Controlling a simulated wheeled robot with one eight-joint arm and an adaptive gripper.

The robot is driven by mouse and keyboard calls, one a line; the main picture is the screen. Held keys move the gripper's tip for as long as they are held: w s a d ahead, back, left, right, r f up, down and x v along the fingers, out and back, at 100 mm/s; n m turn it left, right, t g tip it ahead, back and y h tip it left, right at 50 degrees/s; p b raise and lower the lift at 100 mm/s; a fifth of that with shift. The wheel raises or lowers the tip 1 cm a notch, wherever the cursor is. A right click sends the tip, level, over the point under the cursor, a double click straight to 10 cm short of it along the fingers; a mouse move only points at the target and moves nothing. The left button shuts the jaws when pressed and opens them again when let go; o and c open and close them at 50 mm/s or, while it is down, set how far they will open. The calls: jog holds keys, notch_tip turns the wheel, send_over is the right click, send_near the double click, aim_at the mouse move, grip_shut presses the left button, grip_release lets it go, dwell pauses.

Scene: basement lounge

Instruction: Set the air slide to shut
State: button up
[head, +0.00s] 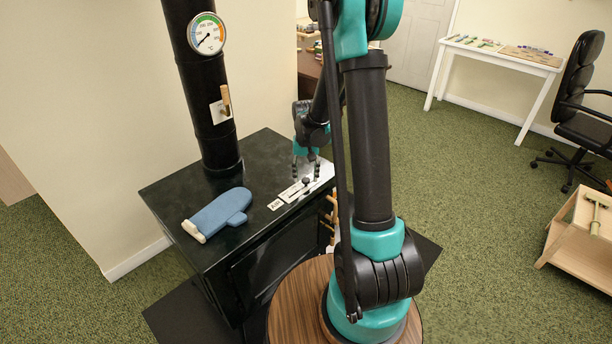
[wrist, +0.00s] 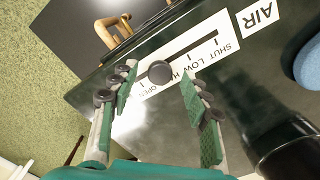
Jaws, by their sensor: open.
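The air slide is a dark round knob (wrist: 160,72) in a slot on a white scale plate (wrist: 207,42) on the stove top. An AIR label (wrist: 258,14) lies past the SHUT end. My gripper (head: 306,172) points down over the knob. In the wrist view its open fingers (wrist: 158,76) appear on either side of the knob; contact cannot be told.
A blue oven mitt (head: 218,214) lies on the black stove top (head: 165,192), left of the AIR label. The black stovepipe (head: 204,110) rises at the back with a gauge (head: 207,34) and a wooden-handled damper (head: 225,100). A wooden handle (wrist: 104,32) projects from the stove front.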

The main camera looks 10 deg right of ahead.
jog(key=shift+f, duration=0.15)
jog(key=shift+c, duration=0.3)
grip_shut()
send_over(289, 198)
jog(key=shift+d, duration=0.1)
dwell(0.3)
jog(key=shift+o, duration=0.3)
grip_release()
notch_tip(289, 198, up, 12)
dwell(0.5)
